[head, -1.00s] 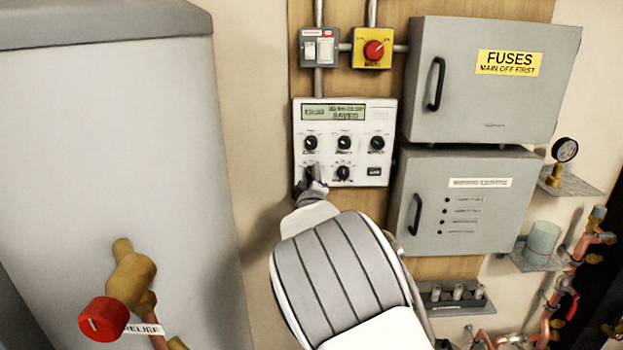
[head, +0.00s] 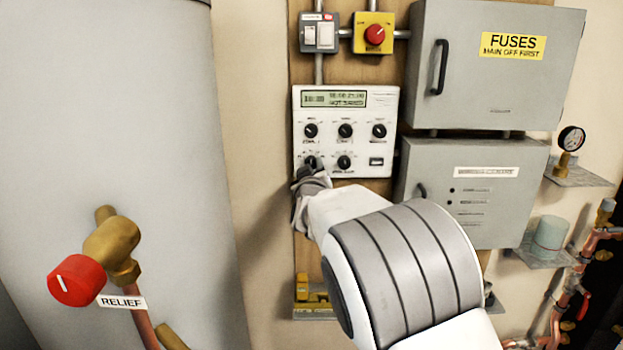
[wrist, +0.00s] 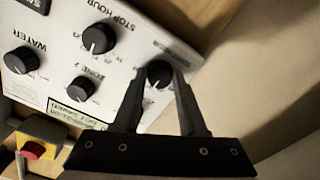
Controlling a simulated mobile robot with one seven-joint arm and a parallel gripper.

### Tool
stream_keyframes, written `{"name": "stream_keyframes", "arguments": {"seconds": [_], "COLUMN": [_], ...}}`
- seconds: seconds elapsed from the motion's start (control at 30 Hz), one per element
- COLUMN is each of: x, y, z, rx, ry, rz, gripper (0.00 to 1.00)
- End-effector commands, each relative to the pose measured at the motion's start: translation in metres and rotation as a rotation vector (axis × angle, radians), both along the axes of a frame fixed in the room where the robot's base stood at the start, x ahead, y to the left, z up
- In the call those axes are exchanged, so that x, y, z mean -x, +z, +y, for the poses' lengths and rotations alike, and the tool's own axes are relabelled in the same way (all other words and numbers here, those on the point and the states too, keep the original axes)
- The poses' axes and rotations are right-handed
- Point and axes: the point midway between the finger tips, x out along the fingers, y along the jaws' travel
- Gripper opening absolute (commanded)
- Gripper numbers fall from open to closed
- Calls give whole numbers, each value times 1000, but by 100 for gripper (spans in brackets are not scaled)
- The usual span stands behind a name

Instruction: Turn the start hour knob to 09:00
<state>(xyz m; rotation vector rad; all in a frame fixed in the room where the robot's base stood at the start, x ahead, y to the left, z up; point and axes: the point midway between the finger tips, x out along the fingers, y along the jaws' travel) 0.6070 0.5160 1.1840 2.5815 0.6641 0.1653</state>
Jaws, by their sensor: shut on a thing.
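The white control panel (head: 386,104) is on the wall, with black knobs in two rows. The start hour knob (head: 311,162) is at the left of the lower row; its own label is not readable. My gripper (head: 310,172) reaches it from below. In the wrist view, which is upside down, my gripper (wrist: 160,80) has its two fingers on either side of this knob (wrist: 159,73), shut on it. A white pointer mark shows faintly on it. The stop hour knob (head: 344,162) sits beside it. The display (head: 335,99) seems to read "NOT SAVED"; its time line is blurred.
Zone 2 (wrist: 80,89) and water (wrist: 18,60) knobs are close by on the panel. A yellow switch with a red knob (head: 375,35) is above. Grey boxes (head: 480,110) stand out at right. The relief valve (head: 75,280) and a large grey cylinder (head: 120,130) are at left.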

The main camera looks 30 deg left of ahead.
Motion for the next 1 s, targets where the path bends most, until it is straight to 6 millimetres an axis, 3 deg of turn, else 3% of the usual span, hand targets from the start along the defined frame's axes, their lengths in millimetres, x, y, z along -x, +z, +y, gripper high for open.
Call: {"name": "stream_keyframes", "arguments": {"seconds": [1.0], "x": [0], "y": [-1], "z": [0], "rx": [-781], "ry": [-1], "rz": [430], "gripper": [0]}}
